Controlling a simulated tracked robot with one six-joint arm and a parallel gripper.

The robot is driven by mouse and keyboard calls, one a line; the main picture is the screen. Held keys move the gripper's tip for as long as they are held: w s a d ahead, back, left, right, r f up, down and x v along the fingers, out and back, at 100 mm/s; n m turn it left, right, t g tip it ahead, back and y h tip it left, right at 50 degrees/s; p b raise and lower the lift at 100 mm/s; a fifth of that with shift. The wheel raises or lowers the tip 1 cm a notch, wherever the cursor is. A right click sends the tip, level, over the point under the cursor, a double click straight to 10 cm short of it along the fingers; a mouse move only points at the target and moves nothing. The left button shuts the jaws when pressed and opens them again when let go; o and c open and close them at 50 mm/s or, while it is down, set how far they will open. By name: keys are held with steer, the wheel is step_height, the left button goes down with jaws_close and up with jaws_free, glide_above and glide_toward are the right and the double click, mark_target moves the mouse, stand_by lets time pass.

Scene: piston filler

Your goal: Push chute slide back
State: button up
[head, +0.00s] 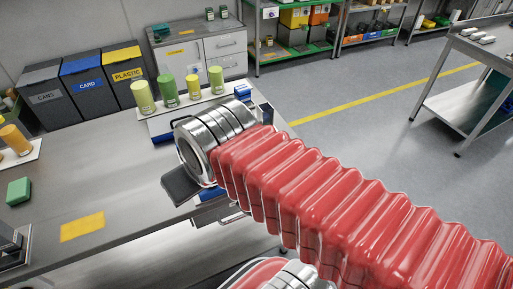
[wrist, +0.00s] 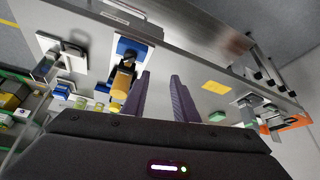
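My gripper (wrist: 162,74) is open and empty in the wrist view, with two dark fingers apart over the grey bench. In the head view only a dark part of it (head: 182,186) shows beyond my silver wrist, above the bench's right end. A blue-based device (wrist: 131,50) with a dark upright part and an orange-yellow cylinder (wrist: 119,88) stands left of the fingers in the wrist view, apart from them. A blue part (head: 243,92) shows just behind my wrist in the head view. I cannot tell which part is the chute slide.
Several green and yellow cylinders (head: 167,92) stand in a row behind my wrist. A yellow mat (head: 82,227) and a green block (head: 18,191) lie on the bench's left. Bins (head: 88,88) stand behind the bench.

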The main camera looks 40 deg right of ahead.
steer(key=shift+w, duration=0.1)
steer(key=w+d+f+m+g, duration=0.1)
steer(key=w+d+m, duration=0.2)
steer(key=d+m, duration=0.4)
steer(key=w+d+f+m+g, duration=0.1)
steer(key=w+d+m, duration=0.2)
steer(key=d+m, duration=0.4)
steer(key=w+d+f+m+g, duration=0.1)
steer(key=w+d+m, duration=0.2)
steer(key=d+m, duration=0.4)
steer(key=d, duration=0.5)
steer(key=shift+d+f+m+g+h, duration=0.15)
steer(key=shift+f+m+g+h, duration=0.1)
steer(key=shift+m+g+h, duration=0.05)
steer(key=shift+f, duration=0.1)
steer(key=f, duration=0.4)
steer(key=w+f, duration=0.1)
steer(key=f, duration=0.4)
steer(key=w+f, duration=0.1)
steer(key=f, duration=0.3)
steer(key=shift+w+d+f, duration=0.1)
steer(key=shift+d+f, duration=0.1)
steer(key=shift+d, duration=0.15)
jaws_close()
